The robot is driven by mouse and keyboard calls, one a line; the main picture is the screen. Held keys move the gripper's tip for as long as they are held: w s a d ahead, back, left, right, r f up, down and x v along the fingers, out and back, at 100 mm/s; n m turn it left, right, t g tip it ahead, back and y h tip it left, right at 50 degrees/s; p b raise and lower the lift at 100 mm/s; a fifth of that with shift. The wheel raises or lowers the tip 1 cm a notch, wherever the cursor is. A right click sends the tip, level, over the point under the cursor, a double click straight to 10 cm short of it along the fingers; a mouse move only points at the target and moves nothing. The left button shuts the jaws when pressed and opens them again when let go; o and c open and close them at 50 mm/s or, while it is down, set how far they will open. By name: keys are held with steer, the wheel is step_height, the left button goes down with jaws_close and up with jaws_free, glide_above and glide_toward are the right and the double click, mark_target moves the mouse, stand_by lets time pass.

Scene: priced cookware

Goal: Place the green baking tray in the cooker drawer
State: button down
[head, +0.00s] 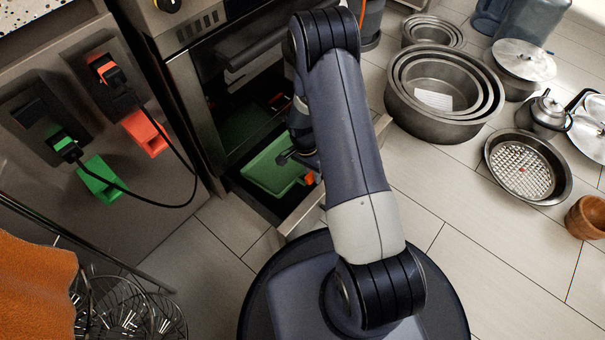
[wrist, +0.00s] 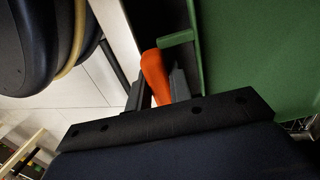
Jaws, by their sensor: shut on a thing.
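The green baking tray (head: 268,168) is in the head view, over the open cooker drawer (head: 303,212) below the oven door. It fills much of the wrist view's right side (wrist: 262,55). An orange grip (wrist: 155,75) shows at its edge. My gripper (wrist: 155,92) is shut on this orange grip, with a dark finger on each side. In the head view my gripper (head: 297,157) is at the tray's right side, partly hidden by my arm. The tray appears tilted, and I cannot tell whether it touches the drawer floor.
The oven door (head: 235,100) above reflects green and orange. Nested round pans (head: 440,95) and a perforated round pan (head: 527,168) stand on the floor at right. Orange and green clips with a black cable (head: 150,200) are on the left panel. Wire whisks (head: 125,310) are at lower left.

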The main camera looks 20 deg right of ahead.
mark_target(303, 174)
steer(key=shift+w+a+f+b, duration=0.5)
steer(key=shift+w+a+f, duration=0.15)
steer(key=shift+w, duration=0.2)
steer(key=shift+w+a+f+b, duration=0.5)
steer(key=shift+w+f, duration=0.2)
steer(key=shift+w, duration=0.1)
steer(key=shift+f, duration=0.1)
steer(key=shift+f+b, duration=0.3)
steer(key=shift+f, duration=0.2)
steer(key=c, duration=1.3)
jaws_free()
steer(key=shift+r, duration=0.1)
steer(key=p+v, duration=0.6)
steer(key=v, duration=0.7)
steer(key=shift+s+d, duration=0.1)
steer(key=shift+d, duration=0.05)
